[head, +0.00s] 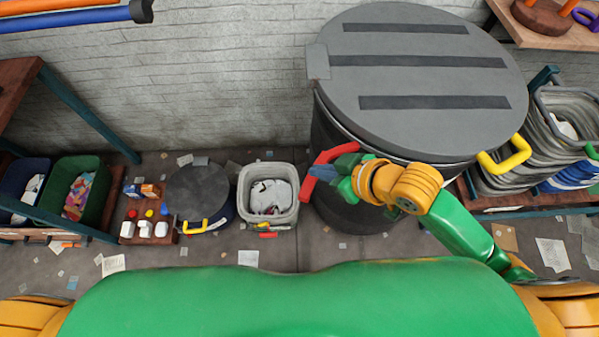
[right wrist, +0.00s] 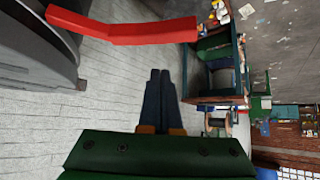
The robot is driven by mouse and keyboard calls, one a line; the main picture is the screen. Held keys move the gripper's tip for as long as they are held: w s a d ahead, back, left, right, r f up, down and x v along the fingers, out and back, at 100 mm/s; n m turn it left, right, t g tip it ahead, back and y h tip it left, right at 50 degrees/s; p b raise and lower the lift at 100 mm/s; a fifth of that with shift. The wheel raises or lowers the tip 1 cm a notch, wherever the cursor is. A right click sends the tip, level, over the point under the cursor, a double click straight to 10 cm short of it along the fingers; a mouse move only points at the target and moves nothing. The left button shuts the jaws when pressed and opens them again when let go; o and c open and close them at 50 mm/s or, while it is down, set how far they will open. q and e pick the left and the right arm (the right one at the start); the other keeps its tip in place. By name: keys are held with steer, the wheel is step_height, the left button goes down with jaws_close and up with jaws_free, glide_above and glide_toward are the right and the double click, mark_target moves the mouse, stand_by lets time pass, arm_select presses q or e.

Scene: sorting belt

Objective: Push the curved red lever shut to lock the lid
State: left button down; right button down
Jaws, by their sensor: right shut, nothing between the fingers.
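The curved red lever (head: 318,173) sits at the left front side of the big grey drum, below the rim of its lid (head: 420,85). The lid lies flat on the drum (head: 340,135). In the right wrist view the red lever (right wrist: 125,28) crosses the top, its left end near the drum's side. My right gripper (head: 338,172) is at the lever; the head view does not settle whether they touch. In the right wrist view its fingers (right wrist: 160,72) are together and empty, with the lever beyond their tips. My left gripper is not in view.
A yellow handle (head: 505,157) sticks out at the drum's right front. A grey bin with white rubbish (head: 267,222), a small dark lidded drum (head: 199,190) and a green crate (head: 98,200) stand left. Grey stacked bins (head: 560,125) stand on the right. Paper scraps litter the floor.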

mark_target(307, 178)
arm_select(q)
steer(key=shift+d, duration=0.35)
arm_select(e)
steer(key=r+n, duration=0.1)
steer(key=r+g+y, duration=0.1)
steer(key=shift+d+r+n, duration=0.2)
steer(key=shift+r+n, duration=0.1)
steer(key=shift+n, duration=0.1)
